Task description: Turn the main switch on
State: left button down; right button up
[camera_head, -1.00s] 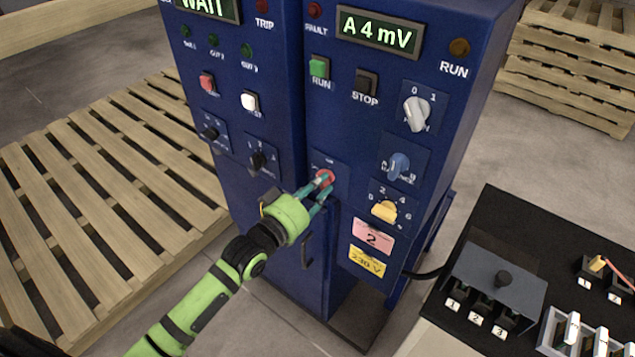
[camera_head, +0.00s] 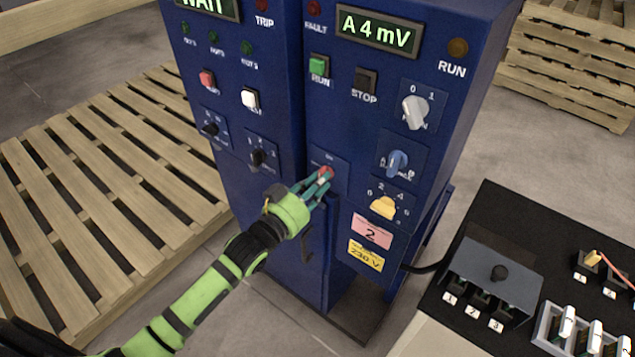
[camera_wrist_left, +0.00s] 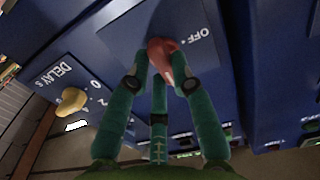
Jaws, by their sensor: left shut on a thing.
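The red switch knob (camera_head: 326,172) sits on a small blue plate, low on the blue cabinet front. In the left wrist view the red knob (camera_wrist_left: 160,54) shows up close, with the word OFF to its right on the plate. My left gripper (camera_head: 321,178) is shut on this knob. In the left wrist view its teal fingers (camera_wrist_left: 161,78) press against the knob's two sides, with a white mark on the knob between them. The fingers hide part of the knob. My right gripper is not in view.
A white knob (camera_head: 415,112) marked 0 and 1, a blue knob (camera_head: 397,162) and a yellow knob (camera_head: 383,207) are on the cabinet to the right. A black-topped bench (camera_head: 487,213) stands at lower right. A wooden pallet (camera_head: 100,160) lies at left.

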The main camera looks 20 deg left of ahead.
pick_arm(q)
jog(key=c, duration=1.1)
grip_release()
jog(key=shift+o, duration=0.2)
jog(key=v, duration=1.2)
